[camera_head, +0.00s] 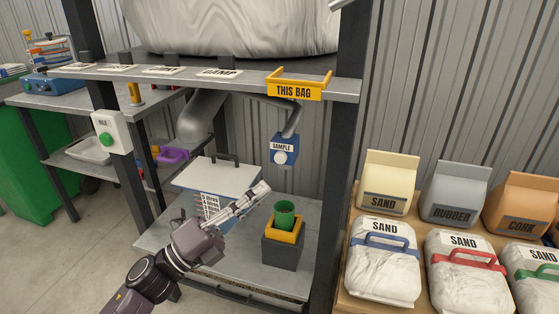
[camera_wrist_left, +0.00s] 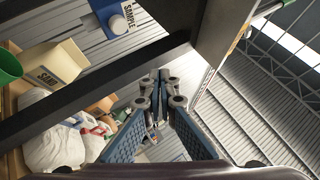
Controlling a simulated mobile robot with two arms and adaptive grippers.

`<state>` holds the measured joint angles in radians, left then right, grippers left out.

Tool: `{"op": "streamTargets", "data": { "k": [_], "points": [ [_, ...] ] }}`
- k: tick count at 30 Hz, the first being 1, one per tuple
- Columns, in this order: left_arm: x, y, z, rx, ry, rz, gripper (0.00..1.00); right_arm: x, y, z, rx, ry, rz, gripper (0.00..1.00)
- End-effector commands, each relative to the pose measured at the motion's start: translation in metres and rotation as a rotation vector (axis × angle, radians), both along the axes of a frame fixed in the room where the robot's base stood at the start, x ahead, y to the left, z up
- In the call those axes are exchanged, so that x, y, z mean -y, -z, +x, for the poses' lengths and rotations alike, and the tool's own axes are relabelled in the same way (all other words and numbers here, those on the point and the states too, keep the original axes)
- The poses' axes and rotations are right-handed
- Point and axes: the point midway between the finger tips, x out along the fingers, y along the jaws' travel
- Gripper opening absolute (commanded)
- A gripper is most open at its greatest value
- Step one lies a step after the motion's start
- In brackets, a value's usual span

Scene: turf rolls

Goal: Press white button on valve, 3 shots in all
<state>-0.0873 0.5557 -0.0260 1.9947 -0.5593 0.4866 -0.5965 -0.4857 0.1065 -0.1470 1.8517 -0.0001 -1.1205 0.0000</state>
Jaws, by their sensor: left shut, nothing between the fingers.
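The blue valve box (camera_head: 283,148) with a "SAMPLE" label hangs under the shelf on a grey pipe. Its white button (camera_head: 280,157) is on the front. In the left wrist view the valve (camera_wrist_left: 108,14) is at the top left, with the white button (camera_wrist_left: 117,24) facing the camera. My left gripper (camera_head: 262,189) is shut and empty, below and left of the valve and apart from it. Its fingers (camera_wrist_left: 160,85) also show in the left wrist view. A green cup (camera_head: 284,212) stands in a yellow holder (camera_head: 297,232) below the valve. My right gripper is out of view.
A dark frame post (camera_head: 338,160) stands right of the valve. A white box-like board (camera_head: 215,177) with a printed sheet lies on the lower shelf (camera_head: 215,258), behind my left gripper. Labelled sand, rubber and cork bags (camera_head: 387,182) fill the right side. A green-button box (camera_head: 110,132) is on the left post.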

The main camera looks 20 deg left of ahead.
Motion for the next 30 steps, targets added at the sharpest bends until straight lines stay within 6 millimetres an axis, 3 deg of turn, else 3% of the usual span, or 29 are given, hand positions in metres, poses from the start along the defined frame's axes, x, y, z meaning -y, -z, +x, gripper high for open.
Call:
{"op": "streamTargets", "data": {
  "k": [5, 11, 21, 30],
  "points": [
    [0.000, 0.001, 0.008, -0.001, 0.000, -0.001, 0.00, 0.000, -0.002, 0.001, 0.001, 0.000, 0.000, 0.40],
    [0.001, 0.000, 0.034, 0.001, -0.001, -0.001, 0.00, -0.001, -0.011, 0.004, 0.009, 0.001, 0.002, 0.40],
    [0.002, 0.002, 0.077, -0.001, -0.001, -0.002, 0.00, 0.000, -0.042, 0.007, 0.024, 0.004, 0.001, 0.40],
    [0.003, 0.001, 0.088, -0.002, 0.000, -0.001, 0.00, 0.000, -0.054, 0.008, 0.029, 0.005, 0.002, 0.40]
  ]
}}
